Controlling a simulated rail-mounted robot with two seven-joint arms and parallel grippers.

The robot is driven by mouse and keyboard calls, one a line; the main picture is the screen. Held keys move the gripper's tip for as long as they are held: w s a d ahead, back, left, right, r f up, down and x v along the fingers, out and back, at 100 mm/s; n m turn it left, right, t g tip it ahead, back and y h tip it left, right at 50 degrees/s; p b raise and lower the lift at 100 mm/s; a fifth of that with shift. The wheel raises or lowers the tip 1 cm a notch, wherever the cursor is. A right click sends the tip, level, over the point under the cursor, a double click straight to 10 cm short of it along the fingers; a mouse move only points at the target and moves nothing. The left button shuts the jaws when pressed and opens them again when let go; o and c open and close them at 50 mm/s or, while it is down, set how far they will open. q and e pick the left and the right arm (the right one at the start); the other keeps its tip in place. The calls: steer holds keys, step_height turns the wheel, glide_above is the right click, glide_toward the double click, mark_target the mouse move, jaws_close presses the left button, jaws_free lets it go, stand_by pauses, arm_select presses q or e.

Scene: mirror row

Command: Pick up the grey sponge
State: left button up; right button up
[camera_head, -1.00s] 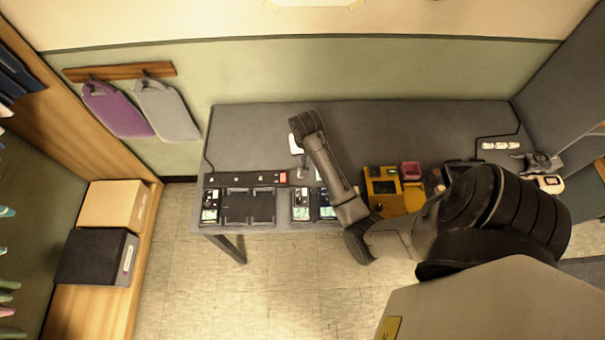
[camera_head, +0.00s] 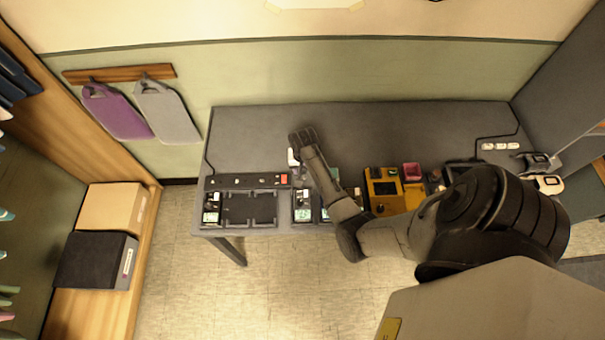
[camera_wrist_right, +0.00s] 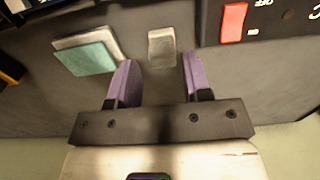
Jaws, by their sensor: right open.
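A small pale grey block, which I take for the grey sponge (camera_wrist_right: 161,46), lies on the dark grey table in the right wrist view. My right gripper (camera_wrist_right: 160,64) is open, with its two purple fingers apart. The sponge shows just beyond and between the fingertips; I cannot tell the height left between them. In the head view my right gripper (camera_head: 295,160) hangs over the table, mostly covered by its own arm. The sponge cannot be made out clearly there. My left gripper is not in view.
A teal-and-white flat pad (camera_wrist_right: 88,54) lies beside the sponge. A dark strip with a red switch (camera_head: 284,179) is close on the other side. A black tray (camera_head: 250,207) and a yellow device (camera_head: 382,188) stand along the front. The table's back left (camera_head: 250,140) is clear.

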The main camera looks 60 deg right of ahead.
mark_target(303, 171)
steer(key=shift+w+f, duration=0.1)
steer(key=shift+f, duration=2.1)
steer(key=shift+c, duration=0.5)
steer(key=c, duration=0.6)
steer(key=shift+a+r, duration=0.1)
steer(key=shift+r, duration=0.05)
